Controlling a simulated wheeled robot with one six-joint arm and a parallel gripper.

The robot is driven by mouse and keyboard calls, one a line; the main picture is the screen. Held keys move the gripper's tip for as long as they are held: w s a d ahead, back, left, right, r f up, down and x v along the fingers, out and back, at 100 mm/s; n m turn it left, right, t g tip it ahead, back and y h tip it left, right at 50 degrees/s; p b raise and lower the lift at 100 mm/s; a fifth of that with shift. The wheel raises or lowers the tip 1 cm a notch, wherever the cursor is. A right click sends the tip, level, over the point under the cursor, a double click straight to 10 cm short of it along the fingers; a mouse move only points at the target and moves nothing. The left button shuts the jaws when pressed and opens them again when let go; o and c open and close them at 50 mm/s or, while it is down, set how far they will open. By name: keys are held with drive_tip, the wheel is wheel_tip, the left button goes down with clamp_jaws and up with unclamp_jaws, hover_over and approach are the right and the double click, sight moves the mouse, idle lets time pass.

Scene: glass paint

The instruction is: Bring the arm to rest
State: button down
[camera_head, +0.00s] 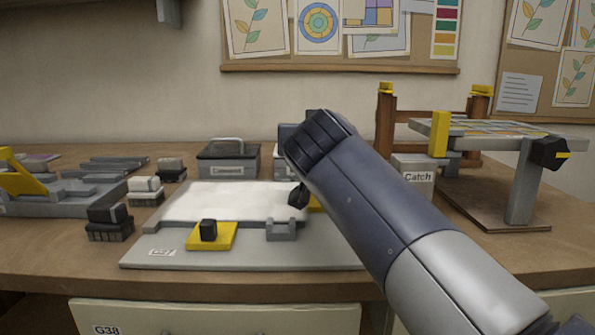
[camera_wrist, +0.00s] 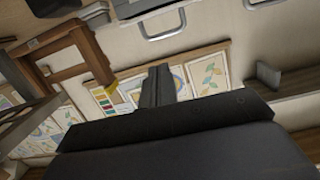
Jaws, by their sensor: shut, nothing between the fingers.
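My arm (camera_head: 390,210) reaches from the lower right up over the right part of the workbench, with its dark wrist end in front of the wall. The fingers of my gripper are hard to make out in the head view. In the wrist view my gripper (camera_wrist: 160,75) shows as two dark fingers close together, shut and empty. They point toward the wall with its pinned pictures. The gripper appears clear of the bench and touches nothing that I can see.
Below and left of the arm lies a grey board (camera_head: 150,252) with a white sheet (camera_head: 225,200) and yellow clamp (camera_head: 225,238). A "Cement" box (camera_head: 228,163) stands behind. A raised stand (camera_head: 520,205) and "Catch" box (camera_head: 412,178) are right. Black-and-grey blocks (camera_head: 110,222) stand left.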

drive_tip(key=w, duration=0.3)
drive_tip(key=w+f, duration=0.1)
drive_tip(key=w, duration=0.7)
drive_tip(key=shift+f, duration=0.2)
drive_tip(key=shift+s, duration=0.1)
